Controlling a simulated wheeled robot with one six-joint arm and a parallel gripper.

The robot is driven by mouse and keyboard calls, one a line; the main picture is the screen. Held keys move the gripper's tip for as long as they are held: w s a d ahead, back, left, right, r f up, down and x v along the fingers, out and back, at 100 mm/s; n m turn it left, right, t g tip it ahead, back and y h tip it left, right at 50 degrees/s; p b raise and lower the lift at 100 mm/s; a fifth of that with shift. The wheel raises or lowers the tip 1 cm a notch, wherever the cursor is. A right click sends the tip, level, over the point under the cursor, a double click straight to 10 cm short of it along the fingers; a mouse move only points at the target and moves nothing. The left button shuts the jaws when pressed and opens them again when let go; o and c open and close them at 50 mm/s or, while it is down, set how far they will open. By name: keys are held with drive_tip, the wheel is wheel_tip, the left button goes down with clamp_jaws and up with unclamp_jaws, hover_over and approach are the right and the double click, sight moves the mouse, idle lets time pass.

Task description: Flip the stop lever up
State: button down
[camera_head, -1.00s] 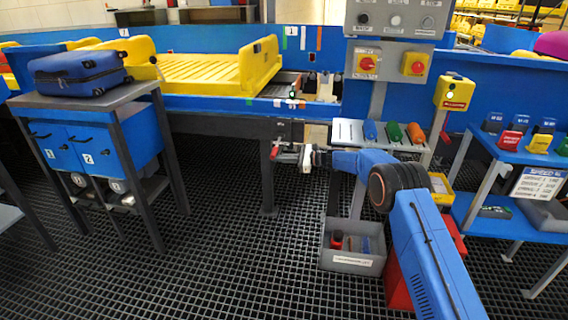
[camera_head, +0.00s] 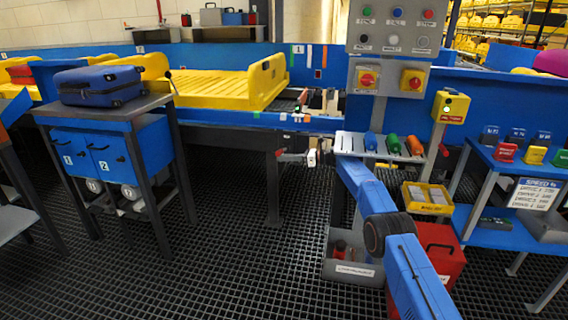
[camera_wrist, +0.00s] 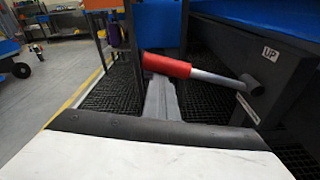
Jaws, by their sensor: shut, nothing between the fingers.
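The stop lever is a red handle (camera_wrist: 167,65) on a grey rod, joined to a pivot on a dark bracket (camera_wrist: 240,60) labelled UP. In the wrist view the handle points left and sits slightly higher in the picture than the pivot. A second, lower label is too small to read. In the head view a small red spot (camera_head: 281,152) by the conveyor's front looks like the handle. My gripper (camera_head: 305,157) is shut and empty, close to the right of that spot. Its dark and white end (camera_wrist: 155,130) fills the bottom of the wrist view, apart from the handle in the picture.
The blue conveyor frame (camera_head: 235,119) holds a yellow tray (camera_head: 225,88). A control post (camera_head: 378,105) and a shelf of coloured handles (camera_head: 350,145) stand to the right. A grey bin (camera_head: 340,268) is on the floor below my arm. The grating (camera_head: 235,250) to the left is open.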

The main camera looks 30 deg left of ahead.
drive_tip(key=shift+r+m, duration=0.4)
drive_tip(key=shift+r, duration=0.25)
